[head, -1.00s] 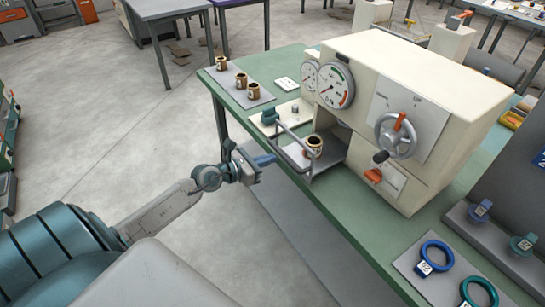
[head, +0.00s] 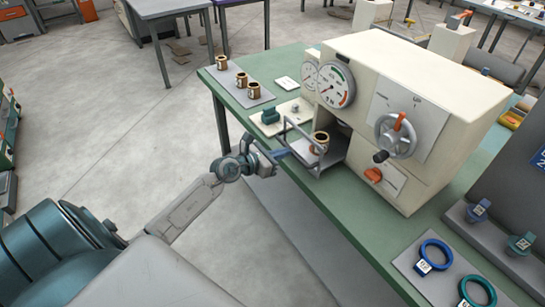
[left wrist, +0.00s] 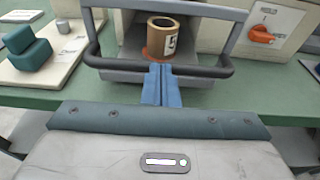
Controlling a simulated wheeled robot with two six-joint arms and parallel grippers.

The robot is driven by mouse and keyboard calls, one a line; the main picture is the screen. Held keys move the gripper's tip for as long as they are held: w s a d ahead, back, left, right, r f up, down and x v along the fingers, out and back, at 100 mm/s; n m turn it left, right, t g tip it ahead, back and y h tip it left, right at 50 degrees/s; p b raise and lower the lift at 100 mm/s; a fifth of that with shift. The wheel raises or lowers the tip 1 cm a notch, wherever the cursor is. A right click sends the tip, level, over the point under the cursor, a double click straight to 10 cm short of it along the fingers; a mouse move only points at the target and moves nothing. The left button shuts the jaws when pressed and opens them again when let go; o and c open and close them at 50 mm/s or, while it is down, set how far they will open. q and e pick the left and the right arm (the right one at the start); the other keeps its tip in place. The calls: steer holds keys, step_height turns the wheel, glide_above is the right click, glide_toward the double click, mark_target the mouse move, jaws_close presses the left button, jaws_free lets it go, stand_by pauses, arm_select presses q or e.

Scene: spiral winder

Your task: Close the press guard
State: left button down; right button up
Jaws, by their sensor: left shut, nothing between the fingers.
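The press (head: 415,85) is a cream box on the green bench with an open bay at its lower left front. The press guard (head: 302,165) is a grey bar frame standing out from that bay. A brown bushing with a white label (head: 320,142) stands behind its front bar. In the left wrist view the guard's dark front bar (left wrist: 110,65) spans the picture, with the bushing (left wrist: 160,40) upright behind it. My left gripper (head: 284,153) has its blue fingers shut and empty, their tips (left wrist: 160,70) at the bar, apparently touching it. My right gripper is out of view.
A handwheel (head: 396,135) and an orange knob (head: 373,175) are on the press front. A pale plate with a teal block (head: 271,114) lies left of the guard. Several brown bushings stand at the bench's far left. Blue and green rings (head: 436,255) lie at right.

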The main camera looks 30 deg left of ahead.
mark_target(314, 136)
arm_select(q)
steer(key=x, duration=0.3)
steer(key=r+x, duration=0.1)
steer(key=x, duration=0.3)
steer(key=r+b+x, duration=0.1)
steer(key=x, duration=0.3)
steer(key=shift+w+d+r, duration=0.15)
steer(key=shift+w+d, duration=0.1)
steer(key=shift+w, duration=0.15)
steer(key=shift+w+d, duration=0.2)
steer(key=shift+w, duration=0.25)
steer(key=shift+r, duration=0.25)
steer(key=shift+r, duration=0.15)
steer(key=shift+a, duration=0.1)
